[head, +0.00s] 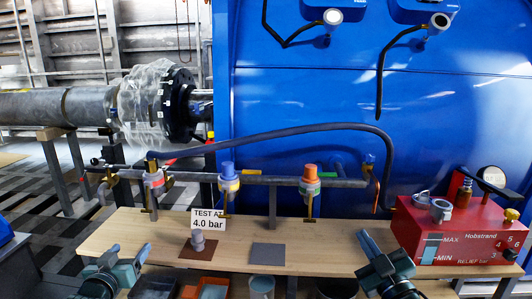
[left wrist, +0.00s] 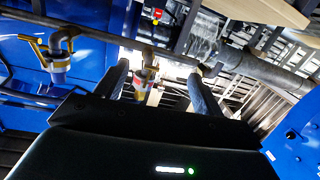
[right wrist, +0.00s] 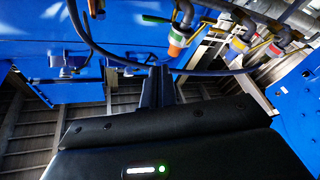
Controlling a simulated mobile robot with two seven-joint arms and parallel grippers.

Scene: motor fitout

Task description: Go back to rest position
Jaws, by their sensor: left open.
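My left gripper (head: 120,262) is low at the left front edge of the wooden bench (head: 330,258), empty. Its two fingers stand wide apart in the left wrist view (left wrist: 158,78), with a valve on the pipe visible beyond the gap. My right gripper (head: 368,242) is at the bench's front right, left of the red test box (head: 440,232). In the right wrist view (right wrist: 158,75) its fingers are together, with nothing seen between them.
A pipe (head: 265,180) with several coloured valves (head: 311,180) runs above the bench.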

